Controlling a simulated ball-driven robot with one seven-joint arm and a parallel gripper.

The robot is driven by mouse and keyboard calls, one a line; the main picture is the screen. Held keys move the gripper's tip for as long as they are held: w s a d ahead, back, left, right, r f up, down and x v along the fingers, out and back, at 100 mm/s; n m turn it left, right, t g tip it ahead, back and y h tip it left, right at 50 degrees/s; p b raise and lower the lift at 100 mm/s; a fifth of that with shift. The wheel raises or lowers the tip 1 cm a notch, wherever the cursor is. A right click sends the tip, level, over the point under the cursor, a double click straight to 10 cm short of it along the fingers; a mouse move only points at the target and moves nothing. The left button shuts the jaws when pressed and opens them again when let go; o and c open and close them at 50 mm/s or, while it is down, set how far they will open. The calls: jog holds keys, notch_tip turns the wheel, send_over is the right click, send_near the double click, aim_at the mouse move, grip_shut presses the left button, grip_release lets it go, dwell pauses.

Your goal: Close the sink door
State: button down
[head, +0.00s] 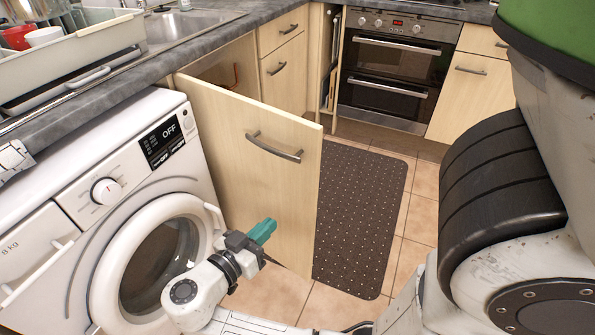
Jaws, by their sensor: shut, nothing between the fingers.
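The sink door (258,160) is a pale wood cabinet door with a dark metal bar handle (274,147). It stands open, swung out beside the washing machine, with its handle face towards me. Behind it, part of the cabinet opening (224,72) shows under the sink (190,22). My gripper (264,230), with teal fingers, is shut and empty. In the picture it lies in front of the lower part of the door, below the handle. I cannot tell whether it touches the door.
A white washing machine (85,130) stands on the left, with its round door (150,262) beside my arm. A dark dotted mat (365,205) lies on the tiled floor right of the sink door. An oven (392,68) and drawers line the back.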

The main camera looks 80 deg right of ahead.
notch_tip(320, 180, up, 3)
jog(key=m+h, duration=0.1)
jog(key=m, duration=0.1)
send_near(305, 176)
jog(key=shift+g, duration=0.4)
jog(key=x, duration=0.6)
jog(key=shift+d+f+p, duration=0.15)
jog(key=shift+d+p, duration=0.2)
jog(key=shift+d, duration=0.1)
